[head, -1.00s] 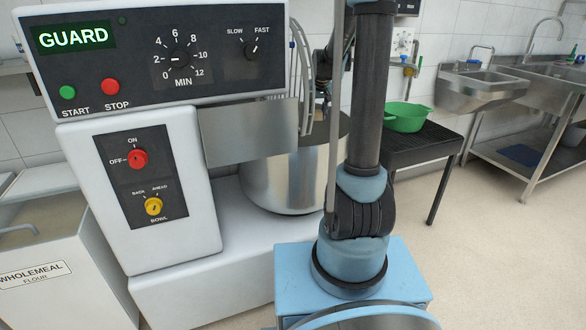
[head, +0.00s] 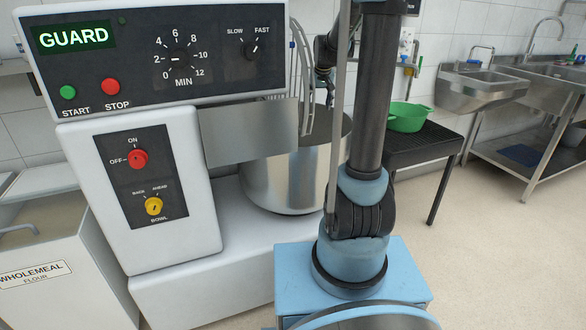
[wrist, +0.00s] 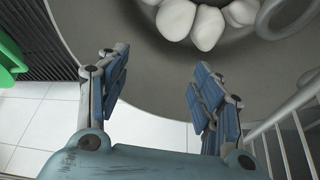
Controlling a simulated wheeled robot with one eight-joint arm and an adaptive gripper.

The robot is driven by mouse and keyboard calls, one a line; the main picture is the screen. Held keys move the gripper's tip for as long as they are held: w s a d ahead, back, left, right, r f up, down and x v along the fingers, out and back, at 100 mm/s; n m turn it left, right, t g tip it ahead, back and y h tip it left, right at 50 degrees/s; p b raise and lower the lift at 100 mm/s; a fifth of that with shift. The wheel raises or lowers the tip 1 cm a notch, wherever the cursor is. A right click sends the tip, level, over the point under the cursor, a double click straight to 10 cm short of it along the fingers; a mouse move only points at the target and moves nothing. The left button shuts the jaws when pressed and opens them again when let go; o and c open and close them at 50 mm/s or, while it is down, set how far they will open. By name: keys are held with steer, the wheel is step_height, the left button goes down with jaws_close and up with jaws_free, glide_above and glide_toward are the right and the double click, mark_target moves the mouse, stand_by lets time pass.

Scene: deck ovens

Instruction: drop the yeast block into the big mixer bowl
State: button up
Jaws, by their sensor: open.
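The big mixer bowl (head: 285,175) is steel and stands under the mixer head, partly hidden by a guard plate and by my arm. My gripper (head: 326,92) shows small above the bowl's far side. In the wrist view my gripper (wrist: 161,68) is open, with nothing between its fingers. Beyond the fingers is the bowl's grey inside (wrist: 130,75), with several pale rounded lumps (wrist: 205,22) at the top edge. I cannot pick out the yeast block for certain, or tell whether it is one of these lumps.
A curved wire guard (head: 306,70) stands beside my gripper, and its bars (wrist: 287,135) show at right in the wrist view. A green basin (head: 408,117) sits on a black slatted table (head: 425,148) to the right. Sinks stand farther right. The floor there is clear.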

steer(key=v, duration=0.7)
steer(key=s+f+g, duration=0.1)
steer(key=s+f, duration=0.2)
steer(key=s, duration=0.8)
steer(key=s+f, duration=0.3)
steer(key=s, duration=0.9)
steer(key=s+f+g, duration=0.1)
steer(key=s+f, duration=1)
steer(key=s, duration=0.5)
steer(key=shift+s+f, duration=0.2)
steer(key=shift+s, duration=0.2)
steer(key=shift+w+f, duration=0.2)
steer(key=shift+w, duration=0.25)
